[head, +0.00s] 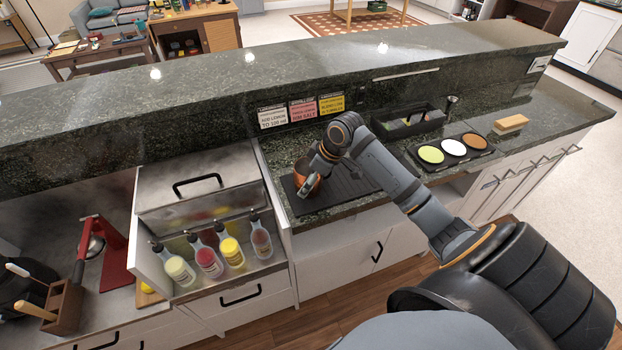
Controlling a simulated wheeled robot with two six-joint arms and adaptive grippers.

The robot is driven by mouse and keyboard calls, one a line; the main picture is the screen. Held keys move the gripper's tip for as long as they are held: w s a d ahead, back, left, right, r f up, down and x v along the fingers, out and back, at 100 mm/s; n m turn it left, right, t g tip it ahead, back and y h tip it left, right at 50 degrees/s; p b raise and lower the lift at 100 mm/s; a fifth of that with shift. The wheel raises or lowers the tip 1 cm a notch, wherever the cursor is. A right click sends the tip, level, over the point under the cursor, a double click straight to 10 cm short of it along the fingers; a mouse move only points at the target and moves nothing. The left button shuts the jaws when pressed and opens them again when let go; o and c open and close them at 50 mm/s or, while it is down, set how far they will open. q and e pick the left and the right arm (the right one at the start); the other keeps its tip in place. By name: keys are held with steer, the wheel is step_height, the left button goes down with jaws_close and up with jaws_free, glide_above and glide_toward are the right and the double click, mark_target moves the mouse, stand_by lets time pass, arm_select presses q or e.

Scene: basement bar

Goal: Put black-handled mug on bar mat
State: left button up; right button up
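A copper-coloured mug (298,178) is at the left part of the black ribbed bar mat (347,184), on the dark stone counter. Its handle is hidden, and I cannot tell whether its base touches the mat. My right gripper (309,187) reaches in from the right and points down at the mug, its fingers against or just in front of the mug's near side. The fingers are too small and overlapped to show whether they grip it. My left gripper is not in view.
A red press (104,250) stands farther left. To the right are a black caddy (410,121) and a tray of coloured rimmers (480,154). A raised bar ledge (270,75) runs behind.

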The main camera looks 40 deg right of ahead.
steer(key=shift+r, duration=0.1)
steer(key=v, duration=1.2)
steer(key=shift+b, duration=0.3)
